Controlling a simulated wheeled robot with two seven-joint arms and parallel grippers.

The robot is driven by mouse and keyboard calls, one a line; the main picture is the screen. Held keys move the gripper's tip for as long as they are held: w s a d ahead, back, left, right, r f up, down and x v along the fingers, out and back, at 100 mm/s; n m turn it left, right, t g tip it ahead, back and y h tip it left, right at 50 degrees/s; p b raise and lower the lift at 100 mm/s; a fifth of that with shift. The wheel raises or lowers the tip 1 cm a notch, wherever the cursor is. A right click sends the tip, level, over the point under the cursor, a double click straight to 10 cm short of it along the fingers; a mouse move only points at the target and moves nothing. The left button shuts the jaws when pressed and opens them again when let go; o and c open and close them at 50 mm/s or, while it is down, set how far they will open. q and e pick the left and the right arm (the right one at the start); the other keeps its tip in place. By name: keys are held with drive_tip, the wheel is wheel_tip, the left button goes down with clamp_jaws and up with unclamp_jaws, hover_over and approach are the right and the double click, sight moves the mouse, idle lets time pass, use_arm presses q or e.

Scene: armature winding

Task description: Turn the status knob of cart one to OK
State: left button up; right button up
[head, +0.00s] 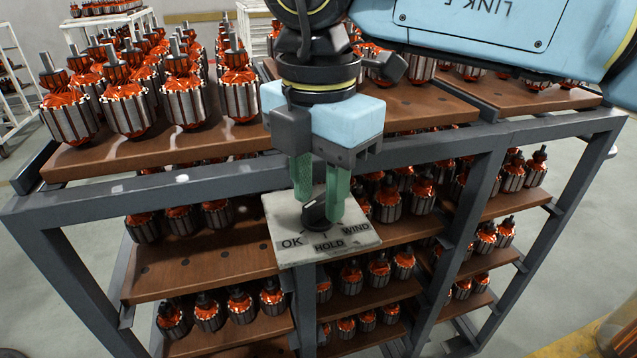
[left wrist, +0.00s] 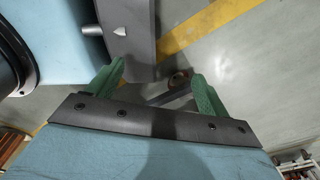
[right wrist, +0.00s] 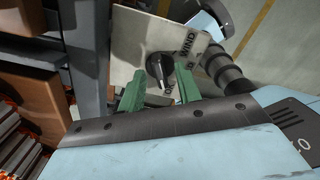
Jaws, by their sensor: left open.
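The status plate (head: 290,250) is a pale square on the cart's front, lettered OK at left, HOLD at the bottom middle and WIND at right. Its black knob (head: 313,214) sits in the middle; I cannot tell for sure which word it points at. My right gripper (head: 320,205) is above the plate, its green fingers apart, one each side of the knob. In the right wrist view the knob (right wrist: 159,70) shows between and just beyond the fingertips, with gaps beside it. My left gripper (left wrist: 158,75) is open and empty, over the floor.
The grey-framed cart (head: 230,180) has brown shelves (head: 200,262) full of copper-wound armatures (head: 125,100). A tall row stands on the top shelf, left of my right gripper. White racks (head: 20,100) stand behind at left. Clear floor (head: 590,230) lies right of the cart.

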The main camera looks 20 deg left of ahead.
sight(319, 200)
use_arm(q)
drive_tip(key=shift+s+d+r+p, duration=0.15)
drive_tip(key=shift+d+r+p, duration=0.45)
drive_tip(key=shift+r+p, duration=0.3)
use_arm(e)
wheel_tip(319, 200, up, 13)
drive_tip(key=shift+r, duration=0.2)
